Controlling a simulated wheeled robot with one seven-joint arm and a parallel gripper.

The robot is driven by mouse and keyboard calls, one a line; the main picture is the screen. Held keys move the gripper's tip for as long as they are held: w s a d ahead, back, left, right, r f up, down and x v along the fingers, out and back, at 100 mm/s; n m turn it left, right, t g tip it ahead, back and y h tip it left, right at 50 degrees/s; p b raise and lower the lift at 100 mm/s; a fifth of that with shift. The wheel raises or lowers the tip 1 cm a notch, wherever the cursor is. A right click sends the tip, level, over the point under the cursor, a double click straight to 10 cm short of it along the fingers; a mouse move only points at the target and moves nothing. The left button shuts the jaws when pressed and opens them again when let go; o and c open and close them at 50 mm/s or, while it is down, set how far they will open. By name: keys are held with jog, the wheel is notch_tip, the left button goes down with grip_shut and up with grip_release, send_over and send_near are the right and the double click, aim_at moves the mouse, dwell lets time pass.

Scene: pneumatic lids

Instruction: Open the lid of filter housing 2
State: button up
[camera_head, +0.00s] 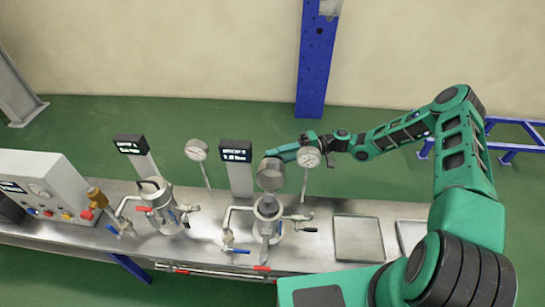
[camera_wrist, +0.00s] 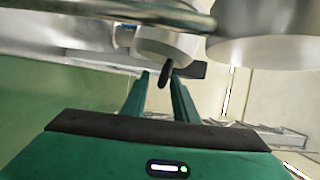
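The right filter housing (camera_head: 268,209) stands on the steel bench, with its round lid (camera_head: 271,174) raised above and behind the body. The left filter housing (camera_head: 163,213) has a dark handle on top, and its lid looks down. The housing numbers are too small to read. My gripper (camera_head: 278,153) reaches in from the right at the upper edge of the raised lid; the head view does not show its fingers clearly. In the wrist view my gripper's two green fingers stand apart, with a dark rod-like part (camera_wrist: 166,73) near their tips. Contact cannot be told.
Dial gauges on posts (camera_head: 197,150) (camera_head: 309,158) and display signs (camera_head: 131,145) (camera_head: 236,151) rise along the bench's back. A control box (camera_head: 45,185) stands at left. A shallow tray (camera_head: 358,238) lies right of the right housing. A blue column (camera_head: 315,60) stands behind.

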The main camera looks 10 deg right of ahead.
grip_shut()
jog(key=shift+f, duration=0.15)
dwell(1.1)
